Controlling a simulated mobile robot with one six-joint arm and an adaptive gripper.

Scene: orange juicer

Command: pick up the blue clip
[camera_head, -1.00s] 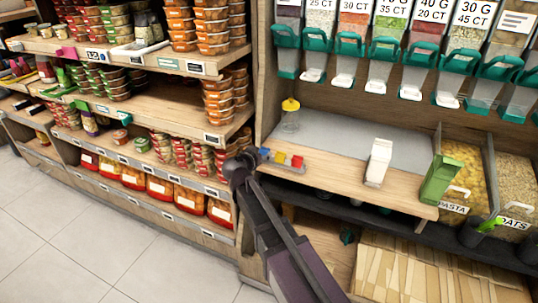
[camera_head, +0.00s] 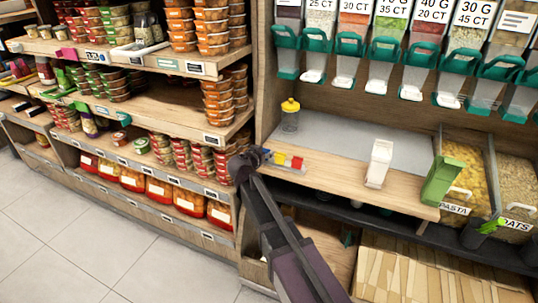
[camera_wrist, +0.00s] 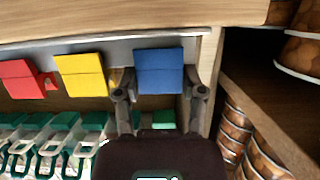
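The blue clip (camera_wrist: 159,70) sits at the end of a row on a shelf-edge rail in the wrist view. A yellow clip (camera_wrist: 82,75) and a red clip (camera_wrist: 22,79) are in the same row to its left. My gripper (camera_wrist: 160,84) is open, with one finger on each side of the blue clip. Whether the fingers touch it I cannot tell. In the head view, my gripper (camera_head: 254,158) is at the left end of the row, where the blue clip (camera_head: 266,155) is partly hidden.
A wooden counter (camera_head: 335,182) holds a white carton (camera_head: 379,163), a green box (camera_head: 442,181) and a yellow-lidded jar (camera_head: 290,114). Dispensers hang above. A wooden upright and stocked shelves (camera_head: 170,110) stand close to the left of my gripper.

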